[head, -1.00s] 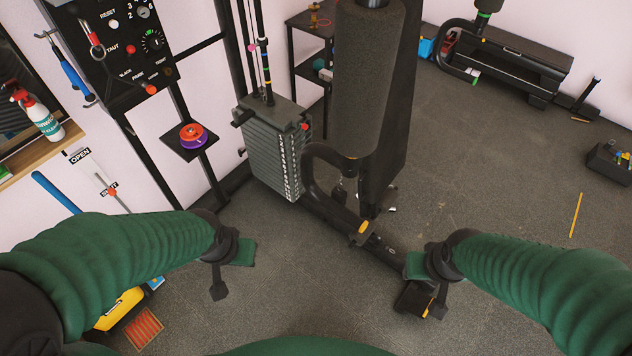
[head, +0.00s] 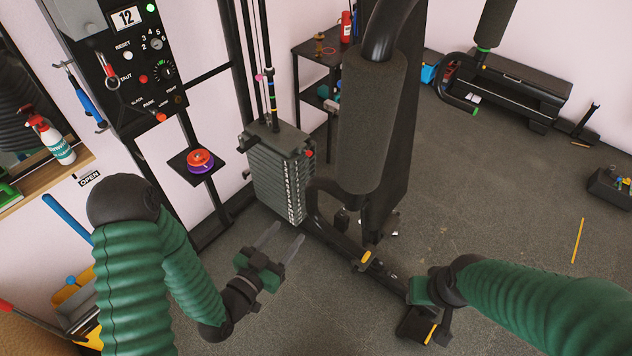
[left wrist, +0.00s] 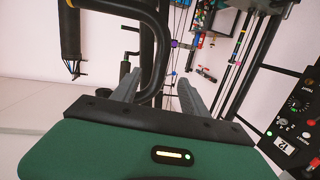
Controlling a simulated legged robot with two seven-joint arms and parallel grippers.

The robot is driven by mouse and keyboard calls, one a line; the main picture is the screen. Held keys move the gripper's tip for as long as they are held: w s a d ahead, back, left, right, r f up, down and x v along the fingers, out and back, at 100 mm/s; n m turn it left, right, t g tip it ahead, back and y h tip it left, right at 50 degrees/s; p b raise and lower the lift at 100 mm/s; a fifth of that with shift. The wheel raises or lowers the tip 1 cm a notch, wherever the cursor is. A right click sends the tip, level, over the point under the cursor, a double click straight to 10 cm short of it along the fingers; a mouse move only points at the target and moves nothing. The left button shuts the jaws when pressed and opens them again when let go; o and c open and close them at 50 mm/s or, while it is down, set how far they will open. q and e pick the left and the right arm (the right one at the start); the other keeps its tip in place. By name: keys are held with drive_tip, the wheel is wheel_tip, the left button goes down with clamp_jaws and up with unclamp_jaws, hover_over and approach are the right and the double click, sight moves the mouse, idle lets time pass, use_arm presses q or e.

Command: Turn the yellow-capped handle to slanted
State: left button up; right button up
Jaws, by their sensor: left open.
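The yellow-capped handle is a curved black bar (head: 318,204) low on the weight machine. Its yellow cap (head: 364,259) shows at the lower right end. My left gripper (head: 289,230) is open and empty, left of the bar and apart from it, with two grey fingers pointing up and right. In the left wrist view, its fingers (left wrist: 158,82) are spread, and a curved black bar (left wrist: 160,45) shows beyond and partly between them. My right gripper (head: 420,290) is by the machine's base at lower right. Its fingers cannot be made out.
A weight stack (head: 285,175) stands behind my left gripper. A thick foam roller (head: 368,125) hangs above the handle. A control panel (head: 140,65) and a small shelf with an orange and purple spool (head: 200,161) are at left. Open floor (head: 510,200) lies to the right.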

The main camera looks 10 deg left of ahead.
use_arm(q)
drive_tip(key=r+t, duration=0.1)
drive_tip(key=b, duration=1)
approach(308, 198)
drive_tip(key=w+d+f, duration=0.1)
drive_tip(key=w, duration=0.2)
drive_tip(key=w+b, duration=0.1)
drive_tip(key=b, duration=0.1)
drive_tip(key=w+d+b, duration=0.1)
drive_tip(key=shift+w+d+f+n+b, duration=0.1)
drive_tip(key=shift+w+d+n+b, duration=0.05)
drive_tip(key=shift+n+b, duration=0.2)
drive_tip(key=shift+w+d+r+p, duration=0.2)
drive_tip(key=shift+w+r+p, duration=0.15)
drive_tip(key=shift+w, duration=0.15)
drive_tip(key=shift+w+d+r+p, duration=0.25)
drive_tip(key=shift+w+p, duration=0.1)
drive_tip(key=shift+w, duration=0.1)
drive_tip(key=x, duration=0.6)
drive_tip(key=shift+w+p, duration=0.3)
drive_tip(key=shift+p, duration=0.1)
drive_tip(key=shift+f, duration=0.1)
drive_tip(key=shift+c, duration=0.4)
